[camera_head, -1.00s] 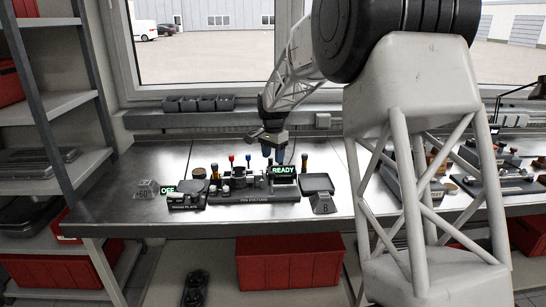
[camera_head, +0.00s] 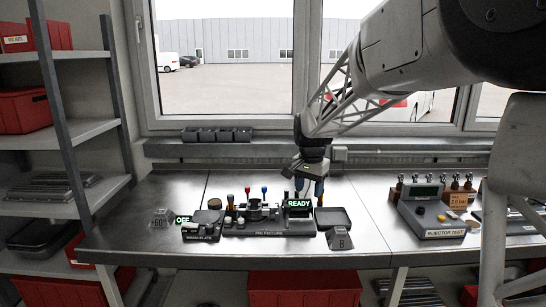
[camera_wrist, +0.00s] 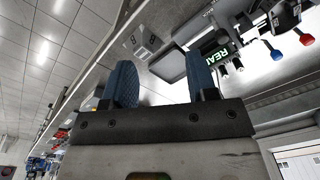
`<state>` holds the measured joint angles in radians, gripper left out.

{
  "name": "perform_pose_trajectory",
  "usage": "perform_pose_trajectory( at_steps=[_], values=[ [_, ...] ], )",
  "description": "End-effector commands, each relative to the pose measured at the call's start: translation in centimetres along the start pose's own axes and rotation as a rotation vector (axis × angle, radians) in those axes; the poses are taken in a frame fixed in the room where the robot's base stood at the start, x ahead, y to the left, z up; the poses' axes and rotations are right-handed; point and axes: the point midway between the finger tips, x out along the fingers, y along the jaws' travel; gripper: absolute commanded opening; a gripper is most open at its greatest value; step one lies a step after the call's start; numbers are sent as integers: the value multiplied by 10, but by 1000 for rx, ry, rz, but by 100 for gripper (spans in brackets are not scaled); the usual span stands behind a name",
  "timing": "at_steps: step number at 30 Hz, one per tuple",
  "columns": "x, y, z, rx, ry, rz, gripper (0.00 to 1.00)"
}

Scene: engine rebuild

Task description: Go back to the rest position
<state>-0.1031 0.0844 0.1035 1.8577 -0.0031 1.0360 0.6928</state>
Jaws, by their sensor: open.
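My gripper (camera_head: 309,188) hangs above the back of the steel bench, beside the green READY display (camera_head: 299,203) of the pin fixture (camera_head: 268,228). In the wrist view its two blue fingers (camera_wrist: 157,85) stand apart with nothing between them. The READY display also shows in the wrist view (camera_wrist: 222,55), beyond the fingers. My arm reaches in from the upper right of the head view.
A dark tray (camera_head: 333,217) and a grey block marked B (camera_head: 339,239) sit right of the fixture. An OFF display (camera_head: 183,219) and a block marked 60 (camera_head: 160,218) are left. An injector tester (camera_head: 432,219) stands farther right. Small bins (camera_head: 216,134) line the window ledge.

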Motion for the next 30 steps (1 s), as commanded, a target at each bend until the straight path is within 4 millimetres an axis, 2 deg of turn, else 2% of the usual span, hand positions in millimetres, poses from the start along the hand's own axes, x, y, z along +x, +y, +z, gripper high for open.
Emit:
perform_pose_trajectory(
  at_steps=[3,15,30],
  values=[
    [-12,23,19,-34,11,-8,53],
    [-37,95,84,-158,44,-24,53],
    [-44,180,170,-312,89,-38,53]
  ],
)
